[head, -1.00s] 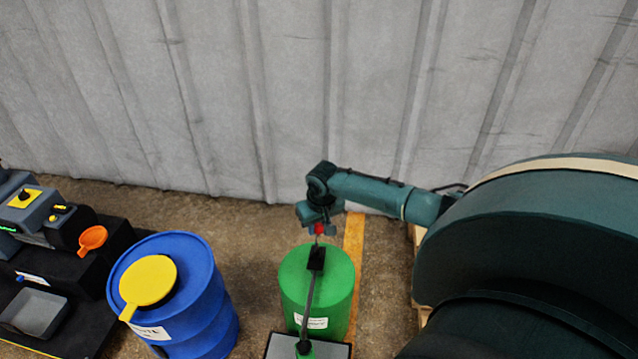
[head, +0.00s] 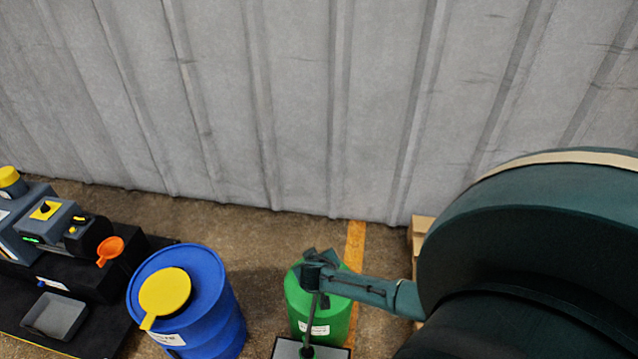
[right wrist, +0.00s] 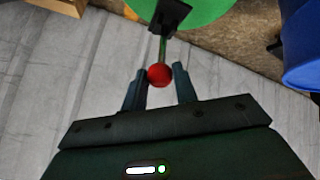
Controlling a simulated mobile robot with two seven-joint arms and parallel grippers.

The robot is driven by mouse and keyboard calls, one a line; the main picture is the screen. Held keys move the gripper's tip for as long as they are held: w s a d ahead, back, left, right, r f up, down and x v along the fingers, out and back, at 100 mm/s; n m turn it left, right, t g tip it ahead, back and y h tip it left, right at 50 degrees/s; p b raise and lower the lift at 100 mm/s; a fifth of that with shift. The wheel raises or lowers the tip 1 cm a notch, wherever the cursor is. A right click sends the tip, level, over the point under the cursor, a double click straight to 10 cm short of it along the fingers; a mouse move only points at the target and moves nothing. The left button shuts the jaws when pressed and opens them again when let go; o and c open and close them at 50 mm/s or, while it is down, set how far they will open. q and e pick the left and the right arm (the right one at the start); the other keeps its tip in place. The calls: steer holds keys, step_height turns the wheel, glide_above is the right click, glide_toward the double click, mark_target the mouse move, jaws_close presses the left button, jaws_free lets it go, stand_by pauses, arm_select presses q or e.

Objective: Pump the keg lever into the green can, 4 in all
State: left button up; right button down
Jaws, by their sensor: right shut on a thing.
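The green keg (head: 338,316) stands on the floor at the lower middle of the head view, with a white label on its side. It also shows at the top of the right wrist view (right wrist: 215,8). The lever has a red ball knob (right wrist: 159,75) on a thin rod. My right gripper (head: 318,272) is over the top of the green keg; in the right wrist view its fingers (right wrist: 160,80) are on either side of the red knob. A grey rod (head: 312,325) runs down in front of the keg to a pale plate (head: 290,348). The green can is hidden or cut off. My left gripper is out of view.
A blue drum (head: 222,300) with a yellow lid (head: 165,291) stands to the left. A dark bench with an orange funnel (head: 110,250) and a grey tray (head: 55,316) is farther left. A corrugated wall (head: 300,110) closes off the back. A wooden pallet (head: 421,232) is at the right.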

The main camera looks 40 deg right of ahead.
steer(key=shift+s+a+f, duration=0.75)
steer(key=shift+s+a, duration=0.05)
steer(key=shift+a, duration=0.25)
steer(key=shift+s+a+f, duration=0.1)
steer(key=c, duration=1.3)
jaws_free()
steer(key=shift+c, duration=0.2)
steer(key=shift+o, duration=1.2)
arm_select(q)
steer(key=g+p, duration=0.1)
steer(key=p, duration=0.1)
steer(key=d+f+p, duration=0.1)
steer(key=p, duration=0.1)
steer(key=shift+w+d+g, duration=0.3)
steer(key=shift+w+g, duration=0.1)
arm_select(e)
steer(key=v, duration=1.3)
steer(key=shift+r, duration=0.25)
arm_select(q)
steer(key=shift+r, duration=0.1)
